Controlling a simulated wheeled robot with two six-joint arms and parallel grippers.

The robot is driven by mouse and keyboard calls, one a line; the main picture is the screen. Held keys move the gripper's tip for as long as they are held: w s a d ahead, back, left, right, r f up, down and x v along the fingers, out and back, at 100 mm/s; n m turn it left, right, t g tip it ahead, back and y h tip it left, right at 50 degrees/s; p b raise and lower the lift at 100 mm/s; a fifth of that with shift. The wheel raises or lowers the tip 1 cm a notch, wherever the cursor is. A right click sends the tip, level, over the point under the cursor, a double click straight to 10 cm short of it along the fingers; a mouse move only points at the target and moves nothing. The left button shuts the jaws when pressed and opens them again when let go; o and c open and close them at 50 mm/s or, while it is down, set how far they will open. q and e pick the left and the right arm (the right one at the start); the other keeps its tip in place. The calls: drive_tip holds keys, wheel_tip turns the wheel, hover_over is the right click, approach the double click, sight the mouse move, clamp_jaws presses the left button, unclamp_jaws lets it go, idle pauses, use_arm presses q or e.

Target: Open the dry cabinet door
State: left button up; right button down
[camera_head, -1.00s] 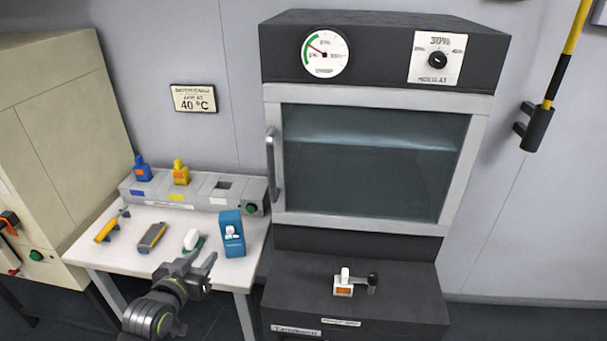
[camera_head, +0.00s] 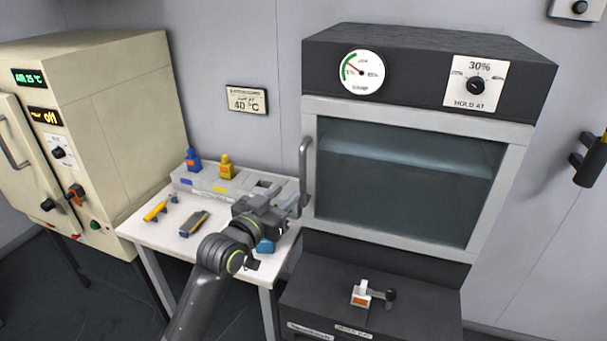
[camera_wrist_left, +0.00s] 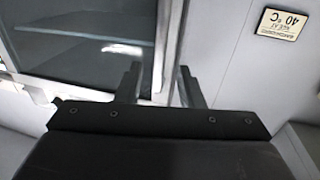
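The dry cabinet (camera_head: 425,60) is dark grey, with a gauge and a dial on top. Its door (camera_head: 488,215) has a light frame and a dark window and is closed. The door handle (camera_head: 306,165) is an upright grey bar on the door's left edge. My left gripper (camera_head: 292,202) is just left of the handle's lower end, over the table. In the left wrist view my left gripper (camera_wrist_left: 160,88) has its fingers apart. A pale upright strip of the door shows between them; I cannot tell handle from frame there. My right gripper is not in view.
A white table (camera_head: 150,232) carries a grey rack with blue and yellow bottles (camera_head: 226,167) and tools; a blue box (camera_head: 265,246) is partly hidden by my gripper. A beige oven (camera_head: 110,120) stands left. A small white-and-orange item (camera_head: 360,294) sits on the dark ledge below the door.

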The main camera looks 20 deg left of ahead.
sight(301, 179)
use_arm(q)
drive_tip(key=p+x, duration=0.1)
drive_tip(key=x, duration=0.8)
drive_tip(key=shift+p, duration=0.3)
drive_tip(key=shift+c, duration=0.2)
clamp_jaws()
